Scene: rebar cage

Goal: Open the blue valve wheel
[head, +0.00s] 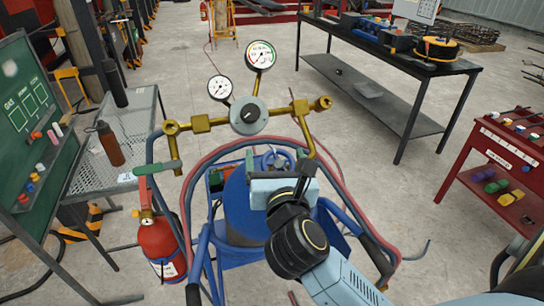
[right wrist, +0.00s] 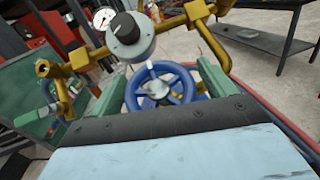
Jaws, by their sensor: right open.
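The blue valve wheel (right wrist: 187,88) has a pale hub and spokes and faces me in the right wrist view. It sits below the round grey regulator with a black knob (right wrist: 126,30). In the head view the wheel (head: 280,152) is partly hidden behind my right gripper (head: 278,166). That gripper is open, with one green finger on each side of the wheel in the right wrist view (right wrist: 160,78). I cannot tell whether the fingers touch the rim. My left gripper is not in view.
Brass pipes (head: 200,124) with two gauges (head: 260,55) stand above the wheel. A red hose (head: 345,200) loops around the blue cylinder (head: 236,200). A fire extinguisher (head: 160,245) is at left, near a mesh table (head: 125,125). A red cart (head: 500,165) stands right.

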